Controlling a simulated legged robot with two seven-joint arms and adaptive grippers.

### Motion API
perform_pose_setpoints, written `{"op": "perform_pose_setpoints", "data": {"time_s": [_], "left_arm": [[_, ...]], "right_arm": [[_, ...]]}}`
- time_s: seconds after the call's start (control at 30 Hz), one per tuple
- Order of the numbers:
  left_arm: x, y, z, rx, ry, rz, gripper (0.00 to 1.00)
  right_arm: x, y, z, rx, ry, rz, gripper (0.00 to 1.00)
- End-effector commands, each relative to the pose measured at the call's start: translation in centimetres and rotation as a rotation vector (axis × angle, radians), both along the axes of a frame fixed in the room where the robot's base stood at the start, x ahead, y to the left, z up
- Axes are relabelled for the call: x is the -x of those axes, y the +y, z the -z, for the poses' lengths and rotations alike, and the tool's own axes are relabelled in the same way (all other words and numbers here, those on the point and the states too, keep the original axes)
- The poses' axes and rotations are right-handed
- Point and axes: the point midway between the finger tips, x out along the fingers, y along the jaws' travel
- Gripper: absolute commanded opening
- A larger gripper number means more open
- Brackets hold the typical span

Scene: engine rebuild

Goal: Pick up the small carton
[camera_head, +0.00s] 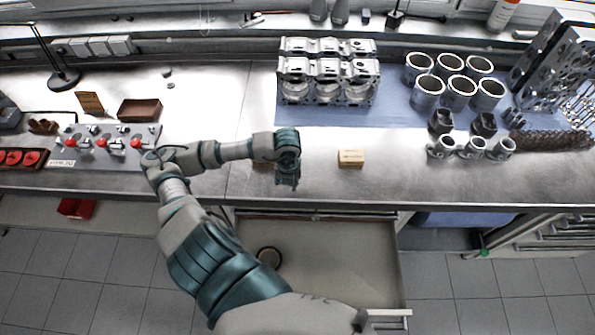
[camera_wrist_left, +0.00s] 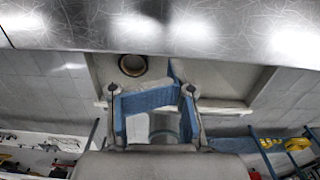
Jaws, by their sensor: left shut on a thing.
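A small tan carton (camera_head: 350,158) sits on the bare metal bench near its front edge, in the head view. My left gripper (camera_head: 288,180) points down near the bench's front edge, left of this carton and apart from it. A brownish thing (camera_head: 262,166) shows partly behind my left forearm; I cannot tell what it is. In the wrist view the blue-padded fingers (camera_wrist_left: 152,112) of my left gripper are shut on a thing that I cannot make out. My right gripper is in neither view.
An engine block (camera_head: 327,70) and several cylinder liners (camera_head: 460,90) stand on a blue mat behind the carton. Small pistons (camera_head: 472,147) are at right. A panel with red knobs (camera_head: 104,143) is at left. An open drawer (camera_head: 340,260) juts out below the bench.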

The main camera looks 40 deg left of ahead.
Motion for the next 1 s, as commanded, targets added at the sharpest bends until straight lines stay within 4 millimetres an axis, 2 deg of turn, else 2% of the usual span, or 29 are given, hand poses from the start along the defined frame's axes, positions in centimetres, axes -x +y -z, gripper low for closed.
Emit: {"op": "perform_pose_setpoints", "data": {"time_s": [0.17, 0.47, 0.5, 0.7, 1.0], "left_arm": [[1.44, -0.42, -0.12, -0.001, 0.001, 0.000, 0.00], [1.61, -0.65, -0.27, -0.001, 0.000, 0.001, 0.00], [1.61, -0.68, -0.28, -0.001, 0.000, 0.001, 0.30], [1.59, -0.73, -0.28, -0.001, 0.000, 0.001, 0.80], [1.57, -0.49, -0.24, 0.000, 0.000, 0.000, 0.80]], "right_arm": [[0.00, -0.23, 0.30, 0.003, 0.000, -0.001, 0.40], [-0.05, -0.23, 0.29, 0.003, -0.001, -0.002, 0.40], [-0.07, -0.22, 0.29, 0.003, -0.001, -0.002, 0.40], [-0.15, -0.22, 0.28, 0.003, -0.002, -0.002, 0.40], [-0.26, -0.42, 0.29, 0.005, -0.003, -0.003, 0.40]]}}
